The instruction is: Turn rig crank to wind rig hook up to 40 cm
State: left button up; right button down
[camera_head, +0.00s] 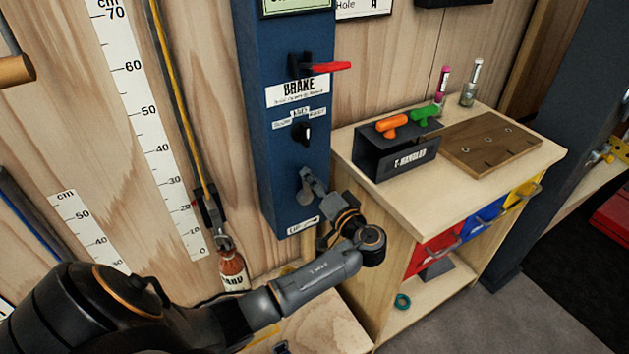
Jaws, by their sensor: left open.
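The blue rig post (262,120) stands in the middle, with a red brake lever (330,67) pointing right and a black knob (302,132) below it. My left gripper (311,187) is open at the lower front of the post, at the place of the crank. The crank itself is mostly hidden, and I cannot tell whether the gripper touches it. My right gripper is out of view.
A wooden cabinet (520,152) stands close right of the post. It carries a black T-handle holder (376,160), a drilled wood block (490,143) and small bottles (471,84). A second scale (85,228) is on the wall at left. Grey floor is open at lower right.

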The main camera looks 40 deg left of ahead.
pick_arm(q)
grip_shut()
jog(key=shift+w+d+m, duration=0.1)
jog(key=shift+w+m, duration=0.1)
jog(key=shift+m, duration=0.1)
jog(key=shift+w+d+f+m+b, duration=0.2)
jog(key=shift+w+d+f+m, duration=0.1)
jog(key=shift+w+m, duration=0.5)
jog(key=shift+w+d+f+m+b, duration=0.25)
jog(key=shift+w+d+m, duration=0.1)
jog(key=shift+w+m, duration=0.4)
jog(key=shift+w+d+f+m+b, duration=0.15)
jog(key=shift+w+d+f+m, duration=0.15)
jog(key=shift+w+m, duration=0.5)
jog(key=shift+s+m, duration=0.15)
jog(key=shift+m, duration=0.1)
